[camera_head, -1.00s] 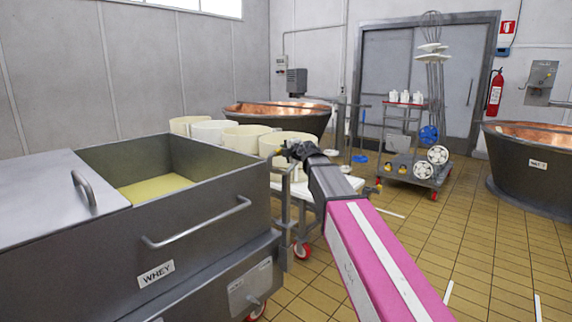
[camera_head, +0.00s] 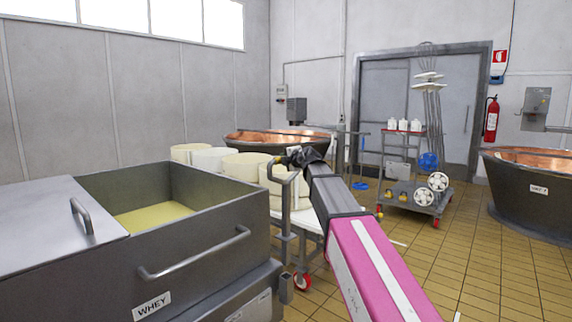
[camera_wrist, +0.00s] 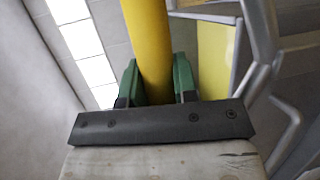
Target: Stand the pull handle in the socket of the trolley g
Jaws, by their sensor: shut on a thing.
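My gripper (camera_wrist: 157,78) is shut on a yellow bar, which I take to be the pull handle (camera_wrist: 147,35). The bar stands between the two green fingers in the wrist view and runs out of the top of the picture. In the head view my black wrist (camera_head: 308,158) is beside the white moulds, and the handle cannot be made out there. A low trolley (camera_head: 307,219) with grey tube uprights, a white top and a red castor is just beyond and below my wrist. Its socket and any letter on it are not visible. Grey tubes (camera_wrist: 262,60) show right of the bar.
A steel whey tank (camera_head: 215,220) with a side handle fills the left front. White moulds (camera_head: 245,168) stand behind it, before a copper vat (camera_head: 270,141). A rack trolley (camera_head: 411,196) and another vat (camera_head: 528,200) are farther right. Tiled floor (camera_head: 490,260) is open there.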

